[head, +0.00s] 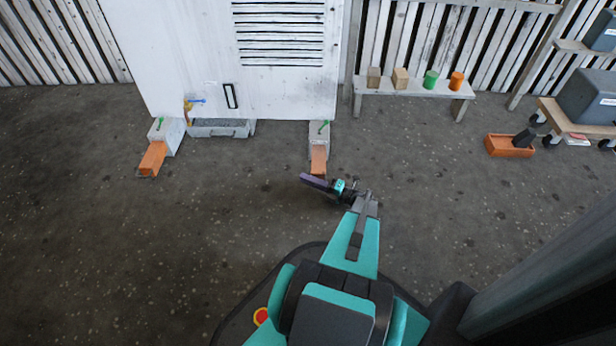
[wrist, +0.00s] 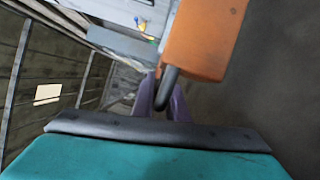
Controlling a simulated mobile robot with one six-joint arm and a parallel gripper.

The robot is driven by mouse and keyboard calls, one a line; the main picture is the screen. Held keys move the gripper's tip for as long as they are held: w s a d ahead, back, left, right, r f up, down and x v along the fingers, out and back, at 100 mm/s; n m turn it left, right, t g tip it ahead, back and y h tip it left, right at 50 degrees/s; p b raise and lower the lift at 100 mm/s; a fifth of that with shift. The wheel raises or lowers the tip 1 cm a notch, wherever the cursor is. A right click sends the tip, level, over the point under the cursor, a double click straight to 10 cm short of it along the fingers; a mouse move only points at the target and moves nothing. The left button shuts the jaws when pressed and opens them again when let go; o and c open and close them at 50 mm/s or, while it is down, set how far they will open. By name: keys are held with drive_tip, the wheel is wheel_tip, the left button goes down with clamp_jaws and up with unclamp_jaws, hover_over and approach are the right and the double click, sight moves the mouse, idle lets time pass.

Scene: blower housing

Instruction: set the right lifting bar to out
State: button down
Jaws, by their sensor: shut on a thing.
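The right lifting bar (head: 319,158) is orange and sticks out of the front of its grey sleeve (head: 319,135) at the foot of the white housing. A green handle (head: 324,127) stands on that sleeve. My gripper (head: 308,180) is at the bar's front end. In the wrist view the orange bar (wrist: 205,40) is large, and a dark loop handle (wrist: 167,88) hangs at its end. The purple fingers of my gripper (wrist: 160,98) are shut on this handle. The fingers partly hide the handle.
The left lifting bar (head: 152,158) also sticks out of its sleeve. A grey tray (head: 221,128) and a blue lever (head: 197,100) are between the two. A bench (head: 415,88) with blocks and an orange bin (head: 510,147) stand right. The floor around the bar is clear.

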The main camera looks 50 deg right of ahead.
drive_tip(key=shift+s+a+r, duration=0.1)
drive_tip(key=shift+s+r, duration=0.2)
drive_tip(key=c, duration=1.8)
unclamp_jaws()
drive_tip(key=shift+c, duration=0.2)
drive_tip(key=shift+f, duration=0.1)
drive_tip(key=shift+s, duration=0.1)
drive_tip(key=shift+p+v, duration=2.2)
drive_tip(key=shift+v, duration=4.6)
drive_tip(key=shift+a, duration=0.1)
